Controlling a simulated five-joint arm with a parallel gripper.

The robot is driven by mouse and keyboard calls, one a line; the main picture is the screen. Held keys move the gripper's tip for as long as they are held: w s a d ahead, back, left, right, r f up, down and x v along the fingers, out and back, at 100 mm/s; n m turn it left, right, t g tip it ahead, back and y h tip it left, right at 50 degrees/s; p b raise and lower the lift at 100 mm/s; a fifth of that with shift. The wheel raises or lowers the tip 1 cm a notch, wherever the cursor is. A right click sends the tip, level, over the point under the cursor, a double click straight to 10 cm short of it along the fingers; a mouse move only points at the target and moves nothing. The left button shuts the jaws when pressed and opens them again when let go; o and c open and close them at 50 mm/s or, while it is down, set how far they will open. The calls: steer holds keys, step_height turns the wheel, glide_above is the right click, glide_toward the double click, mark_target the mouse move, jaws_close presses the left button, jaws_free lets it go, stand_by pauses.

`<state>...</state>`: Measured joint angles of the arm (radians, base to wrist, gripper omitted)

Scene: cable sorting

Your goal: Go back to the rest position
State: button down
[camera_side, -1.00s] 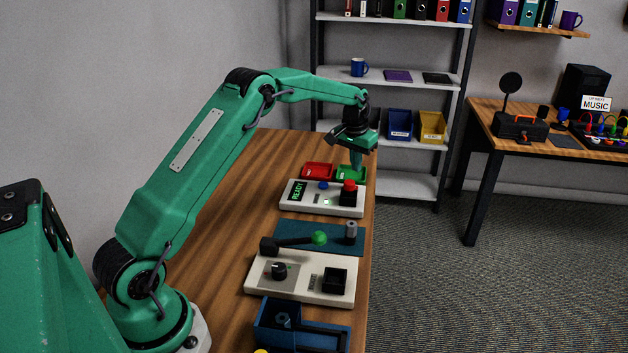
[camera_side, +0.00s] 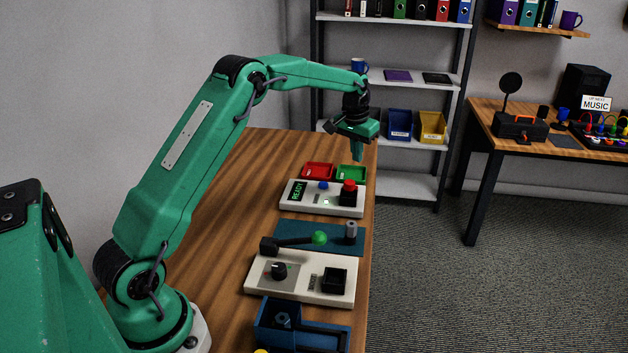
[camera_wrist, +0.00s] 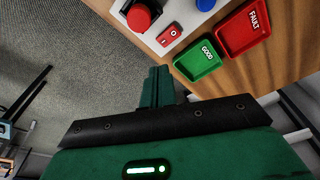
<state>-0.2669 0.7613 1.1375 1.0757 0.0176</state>
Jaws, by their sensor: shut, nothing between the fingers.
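My gripper (camera_side: 357,152) is green and points down above the far end of the wooden bench. It is shut and empty. In the wrist view my gripper (camera_wrist: 158,80) also shows with its fingers together. The green tray (camera_side: 351,173) lies below it, and the red tray (camera_side: 317,171) is just left of that. In the wrist view the green tray reads GOOD (camera_wrist: 198,61) and the red tray reads FAULT (camera_wrist: 243,29). Both look empty.
A white tester box (camera_side: 322,198) with a READY display and red button (camera_side: 349,187) stands in front of the trays. Nearer are a blue mat (camera_side: 300,248), a lever with green knob (camera_side: 319,238), a white dial box (camera_side: 300,290) and a blue holder (camera_side: 300,340).

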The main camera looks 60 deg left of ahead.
steer(key=s+d+r+m+t, duration=0.1)
steer(key=s+d+r, duration=0.4)
steer(key=s+r, duration=0.25)
steer(key=s+d+r+t, duration=0.1)
steer(key=s+d+r, duration=0.55)
steer(key=s, duration=0.25)
steer(key=s+d+f+m, duration=0.1)
steer(key=s+d, duration=0.1)
steer(key=s, duration=0.8)
steer(key=s+d+f+t, duration=0.1)
steer(key=s+d, duration=0.2)
steer(key=s, duration=0.8)
steer(key=shift+f+m+t+h, duration=0.3)
steer(key=shift+f+m, duration=0.05)
steer(key=shift+m, duration=0.05)
